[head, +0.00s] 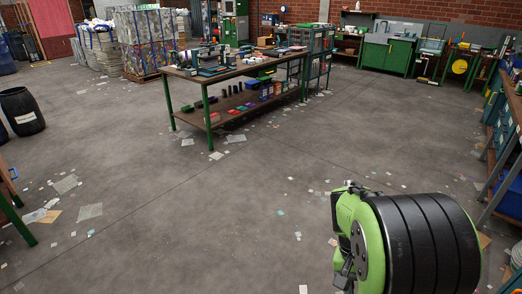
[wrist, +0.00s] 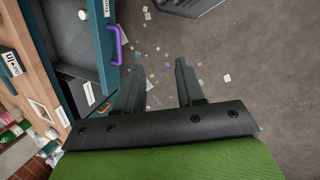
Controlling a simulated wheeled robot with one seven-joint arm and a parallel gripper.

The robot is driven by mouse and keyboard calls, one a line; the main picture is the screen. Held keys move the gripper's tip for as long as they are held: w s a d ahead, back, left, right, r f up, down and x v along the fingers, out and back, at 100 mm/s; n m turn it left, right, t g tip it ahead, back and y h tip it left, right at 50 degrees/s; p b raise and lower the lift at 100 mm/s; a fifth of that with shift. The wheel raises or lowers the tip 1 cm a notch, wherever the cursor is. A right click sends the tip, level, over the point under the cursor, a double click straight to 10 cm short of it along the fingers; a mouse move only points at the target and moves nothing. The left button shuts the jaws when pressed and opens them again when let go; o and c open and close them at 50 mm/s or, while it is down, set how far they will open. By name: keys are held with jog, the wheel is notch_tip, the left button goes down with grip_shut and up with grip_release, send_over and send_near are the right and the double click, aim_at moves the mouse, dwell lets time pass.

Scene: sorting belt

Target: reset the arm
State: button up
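My gripper shows in the wrist view (wrist: 158,82). Its two dark fingers stand apart with bare concrete floor showing between them, and nothing is held. In the head view my green and black arm fills the lower right; a dark end part of it (head: 342,274) shows at its left side, but the fingers cannot be made out there. In the wrist view a blue-teal drawer or bin with a purple handle (wrist: 115,45) lies just left of my gripper. I cannot tell whether they touch.
A green-legged workbench (head: 240,78) with tools and boxes stands at the back middle. Shelving (head: 505,135) runs along the right edge, close to my arm. A black barrel (head: 22,112) stands at left. The middle floor (head: 190,210) is open, with scattered paper scraps.

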jog(key=s+a+r+n+t+p, duration=0.1)
jog(key=s+a+r+t, duration=0.1)
jog(key=r, duration=0.4)
jog(key=s+a+r+n+t+y+p, duration=0.1)
jog(key=s+a+r+n+t+p, duration=0.1)
jog(key=s+a+r+t, duration=0.1)
jog(key=s+a+r+n+t+y+p, duration=0.1)
jog(key=s+a+r+n+t+p, duration=0.1)
jog(key=s+r, duration=0.4)
notch_tip(320, 180, up, 4)
jog(key=shift+a+f+t, duration=0.25)
jog(key=shift+t, duration=0.65)
